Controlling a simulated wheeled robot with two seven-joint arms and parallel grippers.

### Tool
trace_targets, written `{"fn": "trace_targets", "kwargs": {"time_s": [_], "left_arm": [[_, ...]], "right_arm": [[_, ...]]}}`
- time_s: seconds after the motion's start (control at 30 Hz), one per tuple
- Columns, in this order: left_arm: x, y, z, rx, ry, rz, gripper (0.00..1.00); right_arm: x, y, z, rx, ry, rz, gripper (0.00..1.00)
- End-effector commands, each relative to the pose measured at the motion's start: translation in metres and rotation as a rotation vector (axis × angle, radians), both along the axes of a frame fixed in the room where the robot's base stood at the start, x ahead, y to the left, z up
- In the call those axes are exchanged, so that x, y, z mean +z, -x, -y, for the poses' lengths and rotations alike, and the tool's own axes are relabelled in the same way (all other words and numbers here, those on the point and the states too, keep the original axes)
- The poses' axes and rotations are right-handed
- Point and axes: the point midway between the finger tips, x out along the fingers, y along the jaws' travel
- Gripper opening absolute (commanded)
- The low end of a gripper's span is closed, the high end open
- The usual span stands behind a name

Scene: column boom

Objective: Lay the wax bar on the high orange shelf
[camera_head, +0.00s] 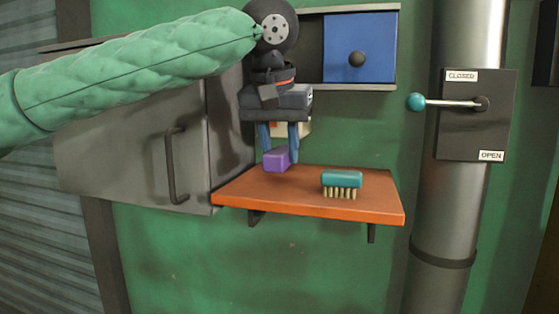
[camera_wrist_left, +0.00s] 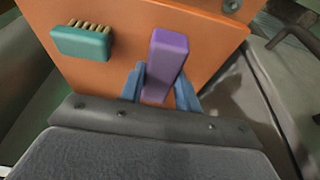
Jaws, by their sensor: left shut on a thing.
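The purple wax bar (camera_head: 276,160) is between the blue fingers of my left gripper (camera_head: 279,150), which is shut on it. In the head view the bar is over the left back part of the orange shelf (camera_head: 310,196). I cannot tell whether it touches the surface. The left wrist view shows the bar (camera_wrist_left: 165,62) held near one end between the fingertips (camera_wrist_left: 160,88), with the orange shelf (camera_wrist_left: 120,20) behind it. My right gripper is not in view.
A teal brush (camera_head: 342,180) with bristles lies on the shelf, right of the bar. A grey cabinet with a handle (camera_head: 174,165) is at the left. A blue sliding panel (camera_head: 358,45) is above. A pipe with a teal-knobbed lever (camera_head: 416,102) stands at the right.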

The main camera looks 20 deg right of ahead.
Motion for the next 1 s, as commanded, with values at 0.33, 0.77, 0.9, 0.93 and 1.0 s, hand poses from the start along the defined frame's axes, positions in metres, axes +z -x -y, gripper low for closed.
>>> {"fn": "trace_targets", "kwargs": {"time_s": [0.33, 0.77, 0.9, 0.93, 1.0], "left_arm": [[-0.03, -0.001, -0.001, 0.0, -0.002, -0.002, 0.04], [-0.043, -0.001, 0.0, 0.001, 0.0, -0.001, 0.04], [-0.043, -0.001, 0.0, 0.001, 0.0, -0.001, 0.54], [-0.043, -0.001, 0.0, 0.001, 0.0, -0.001, 0.54], [-0.043, -0.001, 0.0, 0.001, 0.0, -0.001, 0.54]], "right_arm": [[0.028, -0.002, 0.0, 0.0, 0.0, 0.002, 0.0], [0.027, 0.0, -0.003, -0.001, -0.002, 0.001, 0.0], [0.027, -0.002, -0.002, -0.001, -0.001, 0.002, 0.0], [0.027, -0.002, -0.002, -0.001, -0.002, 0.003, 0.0], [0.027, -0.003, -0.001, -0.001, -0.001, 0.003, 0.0]]}}
